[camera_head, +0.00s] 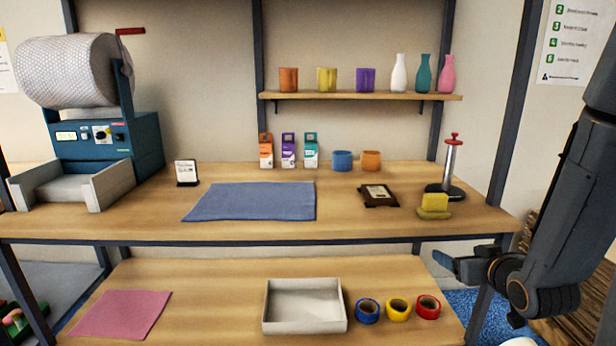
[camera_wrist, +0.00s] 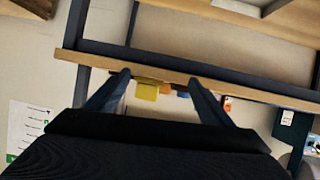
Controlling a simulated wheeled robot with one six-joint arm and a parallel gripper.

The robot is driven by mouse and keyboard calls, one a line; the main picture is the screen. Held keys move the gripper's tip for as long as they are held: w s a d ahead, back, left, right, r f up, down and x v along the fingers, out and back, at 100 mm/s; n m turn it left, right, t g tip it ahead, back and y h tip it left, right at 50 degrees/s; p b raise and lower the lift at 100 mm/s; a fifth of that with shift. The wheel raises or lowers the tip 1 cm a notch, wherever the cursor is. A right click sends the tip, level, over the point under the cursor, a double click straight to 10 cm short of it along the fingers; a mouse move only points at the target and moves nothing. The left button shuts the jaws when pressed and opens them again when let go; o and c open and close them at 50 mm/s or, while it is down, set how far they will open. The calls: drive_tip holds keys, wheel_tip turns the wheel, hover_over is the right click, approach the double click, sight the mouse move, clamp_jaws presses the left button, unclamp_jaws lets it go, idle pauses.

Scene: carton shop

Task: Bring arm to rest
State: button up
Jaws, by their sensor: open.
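My arm (camera_head: 570,200) comes in from the right side of the head view. My gripper (camera_head: 447,260) is in front of the bench's right front edge, below the worktop level, and points to the left. In the wrist view my gripper (camera_wrist: 160,82) shows two dark fingers spread apart with nothing held between them. Beyond the fingers, the wrist view shows the bench's wooden edge and a yellow block (camera_wrist: 147,91). No object touches the fingers as far as I can see.
The worktop (camera_head: 340,225) holds a blue cloth (camera_head: 255,201), a dark tray (camera_head: 378,195), a yellow sponge (camera_head: 434,203) and a red-topped stand (camera_head: 452,165). The lower shelf (camera_head: 220,310) holds a grey tray (camera_head: 304,327) and tape rolls (camera_head: 397,309). A bench post stands near my gripper.

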drive_tip(key=s+a+g+p, duration=0.1)
drive_tip(key=s+a+g, duration=0.5)
drive_tip(key=s, duration=0.5)
drive_tip(key=s+a+g+p, duration=0.2)
drive_tip(key=s+a+g, duration=0.5)
drive_tip(key=s+a, duration=0.4)
drive_tip(key=shift+s+a+r+m, duration=0.15)
drive_tip(key=shift+r+m, duration=0.15)
drive_tip(key=shift+r, duration=0.05)
